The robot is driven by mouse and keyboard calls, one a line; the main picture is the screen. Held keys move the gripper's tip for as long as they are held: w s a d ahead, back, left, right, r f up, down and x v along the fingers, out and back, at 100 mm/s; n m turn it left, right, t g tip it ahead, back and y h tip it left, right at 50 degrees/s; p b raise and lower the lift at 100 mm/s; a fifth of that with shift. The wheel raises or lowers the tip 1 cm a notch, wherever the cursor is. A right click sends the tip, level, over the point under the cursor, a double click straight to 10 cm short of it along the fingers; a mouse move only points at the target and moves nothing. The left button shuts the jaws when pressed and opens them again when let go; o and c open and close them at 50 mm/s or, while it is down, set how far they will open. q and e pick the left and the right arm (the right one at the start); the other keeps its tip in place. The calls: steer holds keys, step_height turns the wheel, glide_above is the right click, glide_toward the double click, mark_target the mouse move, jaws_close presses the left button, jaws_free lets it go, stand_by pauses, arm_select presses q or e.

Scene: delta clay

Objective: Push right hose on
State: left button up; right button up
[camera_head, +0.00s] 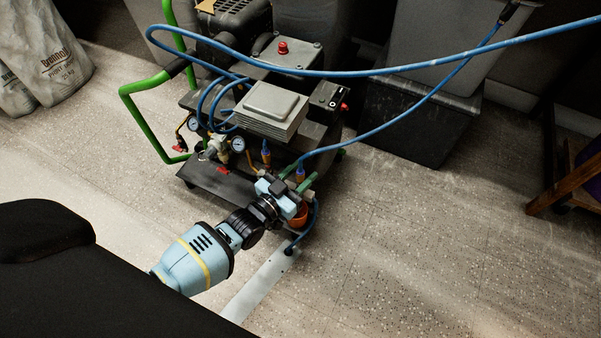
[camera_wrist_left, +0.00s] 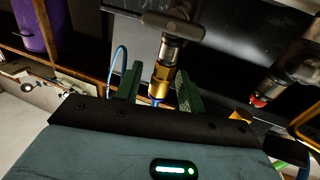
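My left gripper (camera_head: 299,180) reaches the front right of the compressor (camera_head: 270,110). In the left wrist view its two green fingers (camera_wrist_left: 160,88) stand on either side of a brass coupling (camera_wrist_left: 161,78). A dark gap shows between the left finger and the coupling, so the gripper looks open around it. The coupling sits below a dark metal outlet (camera_wrist_left: 172,48), and a bit of blue shows beneath it. In the head view an orange-and-blue hose end (camera_head: 300,171) shows between the fingers. Another blue-and-orange hose end (camera_head: 266,151) stands to its left. My right gripper is not in view.
Blue hose (camera_head: 400,120) arcs over the floor to the right. Another blue length hangs beside the gripper to a dark end (camera_head: 289,251) near the floor. A dark bin (camera_head: 420,125) stands behind, a wooden stool (camera_head: 570,185) at right. The front right floor is clear.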

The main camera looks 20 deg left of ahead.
mark_target(298, 177)
arm_select(q)
steer(key=shift+s+a, duration=0.15)
steer(key=shift+s, duration=0.3)
steer(key=p+v, duration=0.2)
steer(key=v, duration=0.4)
steer(key=shift+r+p, duration=0.1)
steer(key=shift+p, duration=0.2)
steer(key=shift+s+a, duration=0.15)
steer(key=shift+s, duration=0.3)
